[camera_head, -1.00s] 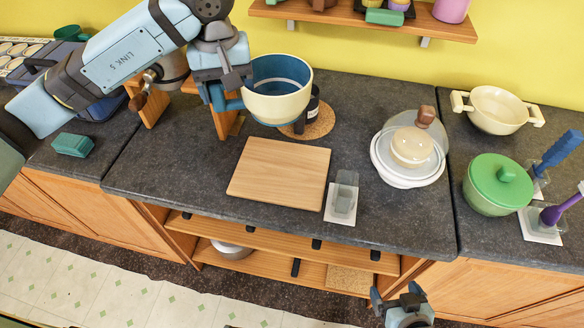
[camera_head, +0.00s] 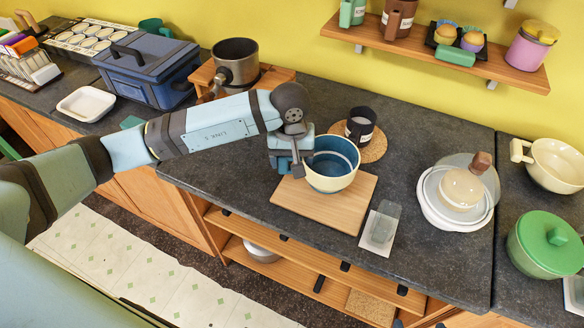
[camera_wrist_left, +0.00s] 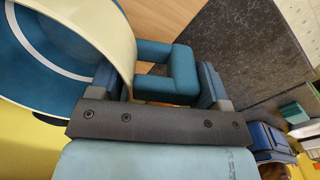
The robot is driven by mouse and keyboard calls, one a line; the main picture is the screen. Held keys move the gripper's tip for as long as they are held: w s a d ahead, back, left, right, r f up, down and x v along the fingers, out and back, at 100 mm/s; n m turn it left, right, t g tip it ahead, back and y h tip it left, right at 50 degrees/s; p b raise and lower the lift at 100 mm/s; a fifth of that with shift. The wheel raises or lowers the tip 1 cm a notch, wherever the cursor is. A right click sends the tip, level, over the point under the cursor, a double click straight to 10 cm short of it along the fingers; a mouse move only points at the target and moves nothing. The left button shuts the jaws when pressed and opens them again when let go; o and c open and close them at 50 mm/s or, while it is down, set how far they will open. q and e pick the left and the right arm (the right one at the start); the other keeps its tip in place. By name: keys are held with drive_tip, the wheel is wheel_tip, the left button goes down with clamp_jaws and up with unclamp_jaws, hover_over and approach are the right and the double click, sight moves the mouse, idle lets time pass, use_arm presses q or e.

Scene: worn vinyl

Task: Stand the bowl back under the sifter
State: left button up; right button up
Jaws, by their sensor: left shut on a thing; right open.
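The bowl (camera_head: 331,177), cream outside and blue inside, is over the wooden board (camera_head: 365,192); I cannot tell whether it touches it. My left gripper (camera_head: 296,168) is shut on the bowl at its left side. In the left wrist view the bowl (camera_wrist_left: 125,40) fills the upper left, and a teal handle (camera_wrist_left: 170,75) sits between the fingers (camera_wrist_left: 158,82). A dark metal pot-like vessel with a handle, seemingly the sifter (camera_head: 236,72), stands on a wooden stand (camera_head: 272,76) at the back. My right gripper (camera_head: 398,322) barely shows at the bottom edge, open.
A glass-like block on a white card (camera_head: 381,228) and a lidded white dish (camera_head: 455,195) are to the right. A blue box (camera_head: 150,68) stands left of the stand. Some counter behind my left arm is clear.

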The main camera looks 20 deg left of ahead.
use_arm(q)
drive_tip(key=shift+f+p, duration=0.3)
drive_tip(key=shift+f, duration=1.75)
drive_tip(key=shift+f, duration=0.2)
drive_tip(key=o, duration=1.7)
drive_tip(key=shift+r, duration=0.15)
